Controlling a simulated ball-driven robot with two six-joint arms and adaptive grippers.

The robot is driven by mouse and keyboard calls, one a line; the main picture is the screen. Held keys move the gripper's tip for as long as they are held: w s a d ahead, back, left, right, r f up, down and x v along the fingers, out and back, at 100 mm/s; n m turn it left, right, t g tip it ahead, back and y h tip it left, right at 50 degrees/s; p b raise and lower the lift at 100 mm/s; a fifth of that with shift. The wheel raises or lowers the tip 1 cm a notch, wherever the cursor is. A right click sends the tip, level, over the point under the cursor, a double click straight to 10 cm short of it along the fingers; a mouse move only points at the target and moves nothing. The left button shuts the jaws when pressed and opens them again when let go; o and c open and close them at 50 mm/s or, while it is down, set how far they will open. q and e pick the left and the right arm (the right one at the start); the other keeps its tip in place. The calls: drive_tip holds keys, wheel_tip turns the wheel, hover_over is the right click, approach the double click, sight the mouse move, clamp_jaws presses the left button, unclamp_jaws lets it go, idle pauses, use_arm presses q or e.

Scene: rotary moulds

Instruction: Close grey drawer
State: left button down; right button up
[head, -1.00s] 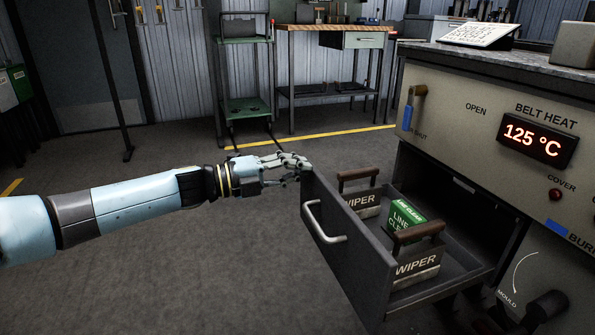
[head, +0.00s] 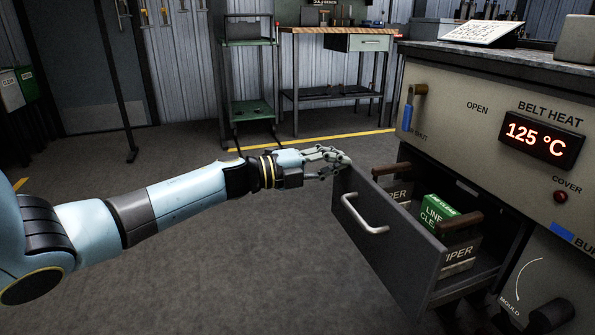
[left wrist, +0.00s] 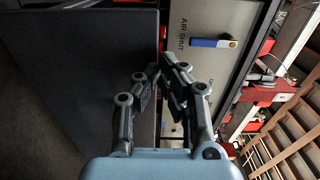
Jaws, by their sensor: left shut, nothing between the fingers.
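The grey drawer (head: 388,240) is partly out of the machine's front, its silver handle (head: 362,214) on the front panel. Inside are two wooden-handled wipers (head: 460,254) and a green box (head: 437,211). My left gripper (head: 340,160) is shut and empty at the far top corner of the drawer front; I cannot tell if it touches. In the left wrist view the gripper's fingers (left wrist: 160,75) are close together beside the dark drawer panel (left wrist: 80,75). My right gripper is not in view.
The machine (head: 465,90) stands at the right with a lit heat display (head: 540,139) and a blue-handled lever (head: 407,118). A green trolley (head: 249,80) and a workbench (head: 335,62) stand at the back. The floor in front of the drawer is clear.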

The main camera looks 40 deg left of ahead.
use_arm(q)
drive_tip(key=b+x, duration=0.1)
drive_tip(key=x, duration=0.9)
drive_tip(key=shift+x, duration=0.95)
drive_tip(key=shift+w, duration=0.25)
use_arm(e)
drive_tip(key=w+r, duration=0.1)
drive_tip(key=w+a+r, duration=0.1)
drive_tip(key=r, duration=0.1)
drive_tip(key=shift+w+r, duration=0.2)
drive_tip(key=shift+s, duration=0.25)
use_arm(q)
drive_tip(key=shift+s, duration=0.1)
drive_tip(key=shift+s+a+f, duration=0.1)
drive_tip(key=shift+s+a, duration=0.2)
drive_tip(key=p+v, duration=0.2)
drive_tip(key=v, duration=1.1)
drive_tip(key=shift+p, duration=0.35)
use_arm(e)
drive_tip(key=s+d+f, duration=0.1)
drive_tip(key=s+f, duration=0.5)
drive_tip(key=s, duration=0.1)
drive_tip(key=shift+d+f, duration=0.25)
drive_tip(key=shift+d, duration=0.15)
